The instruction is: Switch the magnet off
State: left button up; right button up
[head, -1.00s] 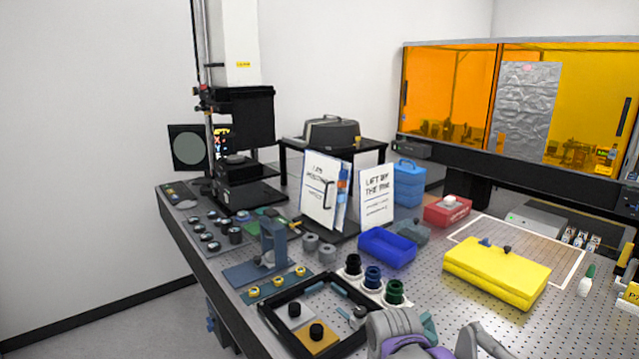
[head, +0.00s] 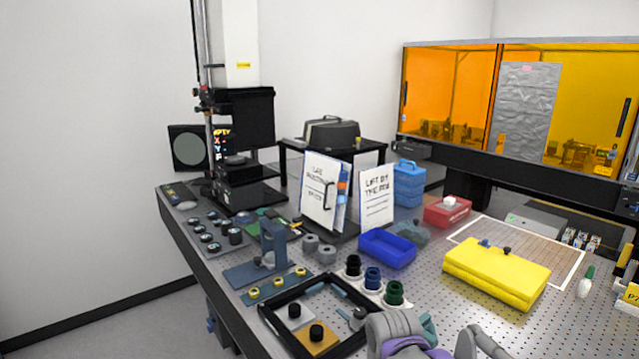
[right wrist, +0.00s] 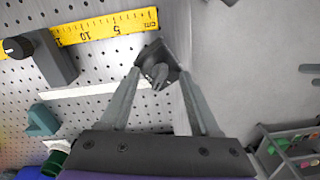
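In the right wrist view, a small dark grey block with a grey knob or lever (right wrist: 160,75) sits by the edge of the perforated plate; it may be the magnet. A second grey block with a black round knob (right wrist: 16,47) stands at the upper left of that view. I cannot tell from the pictures which is the magnet, or its switch position.
A yellow ruler (right wrist: 105,27) lies near the blocks. In the head view, the perforated table (head: 420,285) carries a yellow case (head: 495,272), a blue tray (head: 387,250), a black frame (head: 272,322) and several knobbed parts. An orange enclosure (head: 450,95) stands behind.

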dwell(0.3)
jog(key=shift+r+p, duration=1.65)
jog(key=shift+r, duration=1.4)
pick_arm(q)
jog(key=r, duration=0.1)
jog(key=w+r, duration=0.1)
jog(key=r, duration=0.1)
jog(key=w+r, duration=0.1)
jog(key=shift+r, duration=0.3)
pick_arm(e)
jog(key=shift+w+f, duration=0.1)
jog(key=shift+c, duration=0.3)
